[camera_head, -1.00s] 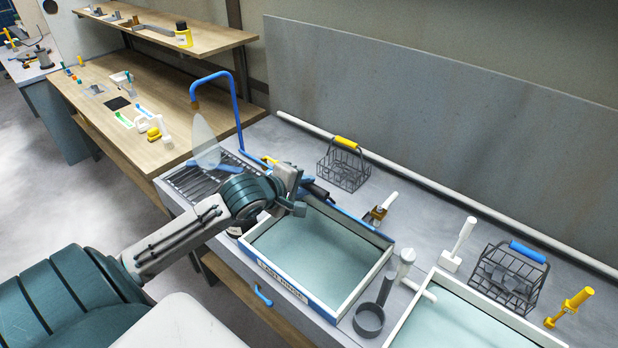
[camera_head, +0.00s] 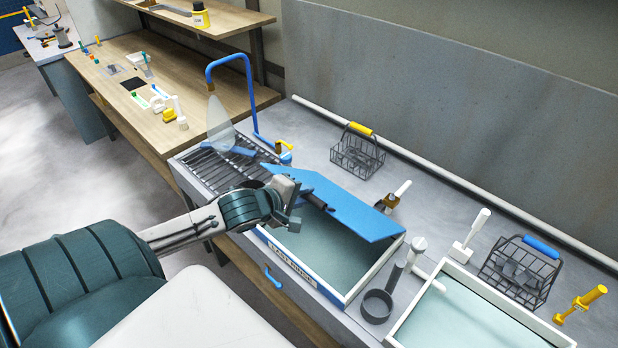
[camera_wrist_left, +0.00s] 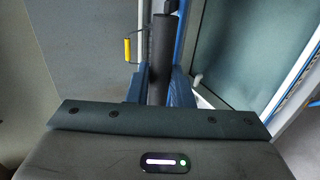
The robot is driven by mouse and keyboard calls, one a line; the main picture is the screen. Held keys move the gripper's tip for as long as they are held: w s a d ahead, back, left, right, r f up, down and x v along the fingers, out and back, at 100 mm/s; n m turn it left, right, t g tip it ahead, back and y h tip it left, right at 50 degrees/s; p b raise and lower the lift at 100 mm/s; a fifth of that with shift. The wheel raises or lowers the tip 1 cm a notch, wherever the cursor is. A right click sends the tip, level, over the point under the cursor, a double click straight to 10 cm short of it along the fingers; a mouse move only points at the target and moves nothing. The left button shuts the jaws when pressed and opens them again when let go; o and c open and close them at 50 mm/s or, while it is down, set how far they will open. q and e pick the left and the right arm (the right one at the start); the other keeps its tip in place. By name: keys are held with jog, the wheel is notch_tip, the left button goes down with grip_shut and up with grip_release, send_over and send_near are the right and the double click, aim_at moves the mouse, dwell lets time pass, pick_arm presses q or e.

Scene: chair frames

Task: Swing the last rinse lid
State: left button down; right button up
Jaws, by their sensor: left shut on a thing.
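The last rinse lid (camera_head: 345,205) is a flat blue panel, tilted over the back part of the last rinse tank (camera_head: 300,272). A dark handle bar (camera_head: 318,201) lies at the lid's left part. My left gripper (camera_head: 296,208) is at the left end of the lid, shut on the handle. In the left wrist view the dark round handle (camera_wrist_left: 160,55) stands between the blue fingers of my left gripper (camera_wrist_left: 158,88). My right gripper is in neither view.
A second tank (camera_head: 450,315) stands at the right. A blue faucet (camera_head: 250,95) and a drain rack (camera_head: 215,168) are at the left. Wire baskets (camera_head: 357,155) (camera_head: 518,270) stand behind the tanks.

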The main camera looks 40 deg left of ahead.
pick_arm(q)
jog(key=shift+s+a+f, duration=0.1)
jog(key=shift+s+f, duration=0.25)
jog(key=shift+f, duration=0.1)
jog(key=s+f, duration=0.4)
jog(key=f, duration=0.3)
jog(key=shift+a, duration=0.15)
jog(key=shift+s, duration=0.1)
